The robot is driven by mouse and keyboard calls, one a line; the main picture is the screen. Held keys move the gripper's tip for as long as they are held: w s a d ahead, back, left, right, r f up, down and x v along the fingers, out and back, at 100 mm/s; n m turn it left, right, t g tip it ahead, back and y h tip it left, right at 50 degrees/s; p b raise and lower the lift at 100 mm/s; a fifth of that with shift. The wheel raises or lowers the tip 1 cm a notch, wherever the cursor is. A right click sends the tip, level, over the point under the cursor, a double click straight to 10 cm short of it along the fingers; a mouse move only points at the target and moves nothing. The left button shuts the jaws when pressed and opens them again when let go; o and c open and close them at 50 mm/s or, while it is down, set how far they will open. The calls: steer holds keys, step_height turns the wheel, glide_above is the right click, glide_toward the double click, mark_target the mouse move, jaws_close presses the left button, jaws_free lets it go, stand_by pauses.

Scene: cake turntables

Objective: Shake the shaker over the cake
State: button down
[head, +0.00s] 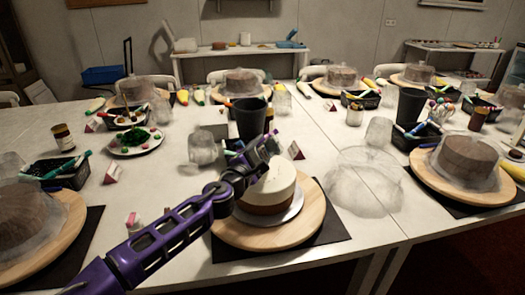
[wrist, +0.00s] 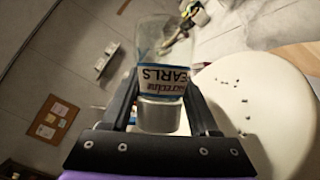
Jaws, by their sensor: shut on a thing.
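The cake (head: 270,182), white above with a brown lower band, sits on a pale board on a round wooden turntable (head: 312,215). The shaker is mostly hidden in the head view. The cake's white top (wrist: 265,75) is to the right of the shaker in the wrist view, with several small dark specks on it.
A dark cup (head: 250,118) stands behind the cake. A clear dome (head: 365,182) lies right of the turntable. Other covered cakes on turntables stand at left (head: 30,215) and right (head: 465,163). A plate of decorations (head: 152,146) is at back left.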

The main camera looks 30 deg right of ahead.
steer(key=shift+s+d+r+p, duration=0.15)
steer(key=shift+d+r+p, duration=0.2)
steer(key=shift+a+f+b, duration=0.25)
steer(key=shift+f+b, duration=0.05)
steer(key=shift+f, duration=0.1)
steer(key=shift+w+a, duration=0.1)
steer(key=shift+w, duration=0.1)
steer(key=shift+s+r+p, duration=0.25)
steer(key=shift+s+p, duration=0.05)
steer(key=shift+p, duration=0.15)
steer(key=shift+s+f+m+p, duration=0.1)
steer(key=shift+s+m+p, duration=0.3)
steer(key=shift+m, duration=0.1)
steer(key=shift+s+f+m+g+y+p, duration=0.2)
steer(key=shift+s+m+g+y+p, duration=0.1)
steer(key=shift+s+y, duration=0.1)
steer(key=shift+s+f, duration=0.1)
steer(key=shift+f, duration=0.15)
steer(key=shift+w+d, duration=0.3)
steer(key=shift+w, duration=0.6)
steer(key=shift+w+d, duration=0.3)
steer(key=shift+w, duration=0.65)
steer(key=shift+w+d, duration=0.3)
steer(key=shift+w, duration=0.6)
